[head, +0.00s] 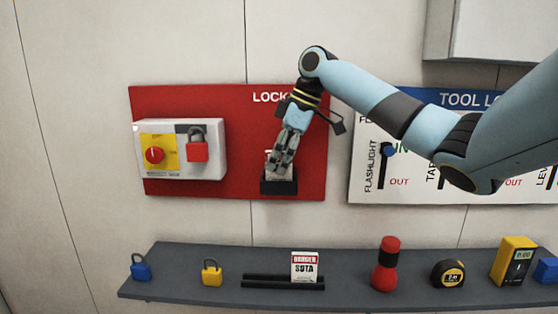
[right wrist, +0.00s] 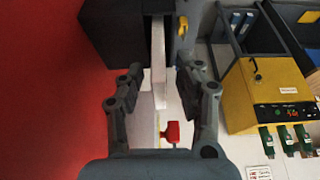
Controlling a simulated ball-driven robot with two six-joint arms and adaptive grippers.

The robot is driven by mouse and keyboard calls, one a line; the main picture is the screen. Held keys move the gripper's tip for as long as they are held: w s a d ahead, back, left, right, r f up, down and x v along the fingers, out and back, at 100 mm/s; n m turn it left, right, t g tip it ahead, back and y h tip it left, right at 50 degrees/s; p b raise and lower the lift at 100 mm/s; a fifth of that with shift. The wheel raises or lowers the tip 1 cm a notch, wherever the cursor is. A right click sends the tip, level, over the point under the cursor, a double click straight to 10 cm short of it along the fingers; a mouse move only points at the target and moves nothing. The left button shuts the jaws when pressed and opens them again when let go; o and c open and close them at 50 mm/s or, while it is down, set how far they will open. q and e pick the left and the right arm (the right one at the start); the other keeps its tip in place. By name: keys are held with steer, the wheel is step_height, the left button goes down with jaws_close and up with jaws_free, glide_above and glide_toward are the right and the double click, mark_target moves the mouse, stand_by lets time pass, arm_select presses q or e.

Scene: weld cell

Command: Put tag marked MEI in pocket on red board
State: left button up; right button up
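The red board (head: 235,180) hangs on the wall, and a black pocket (head: 279,187) is fixed on its lower right. A pale tag stands upright at the pocket, its lower end hidden inside; my fingers cover most of its face and I cannot read its name. In the right wrist view the tag (right wrist: 158,60) shows edge-on, running into the dark pocket (right wrist: 112,30). My right gripper (right wrist: 160,80) is open around the tag, with a gap on both sides. It also shows in the head view (head: 284,155) just above the pocket. My left gripper is out of view.
A switch box (head: 180,150) with a red padlock is left of the pocket. On the shelf (head: 225,293) below are a blue padlock (head: 141,268), a yellow padlock (head: 212,273), a rack with a tag reading SOTA (head: 304,267), a red flashlight (head: 385,265) and a tape measure (head: 448,274).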

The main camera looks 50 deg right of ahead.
steer(key=b+v, duration=0.2)
steer(key=v, duration=1)
steer(key=shift+b, duration=0.3)
